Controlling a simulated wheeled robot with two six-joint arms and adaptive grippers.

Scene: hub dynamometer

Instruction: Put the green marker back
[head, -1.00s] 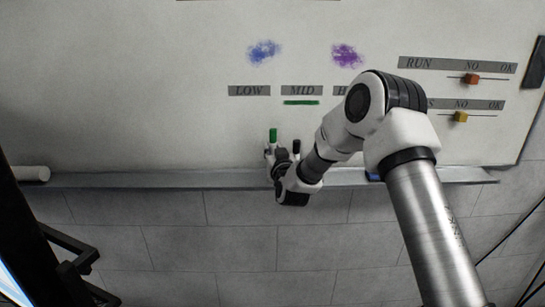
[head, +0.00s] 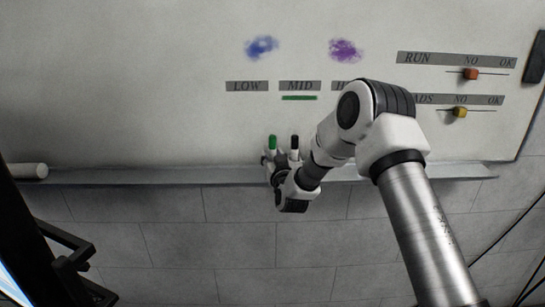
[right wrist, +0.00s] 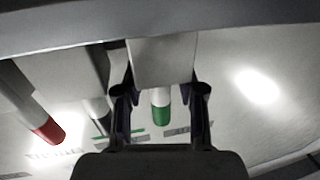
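The green marker stands upright, green cap (head: 272,143) up, at the whiteboard's tray (head: 130,177). My right gripper (head: 272,165) is at the tray in the head view. In the right wrist view, its two dark fingers (right wrist: 161,105) are shut on the pale block of the green marker (right wrist: 162,62), with the green cap beyond. The marker's foot and its contact with the tray are hidden. A black marker (head: 294,143) stands close on the right, its cap at about the same height.
A red-capped marker (right wrist: 45,128) shows at the left of the wrist view. The whiteboard (head: 130,90) carries a green stroke (head: 299,98) under MID and blue and purple scribbles. A white cylinder (head: 28,171) lies at the tray's left. The tray between is clear.

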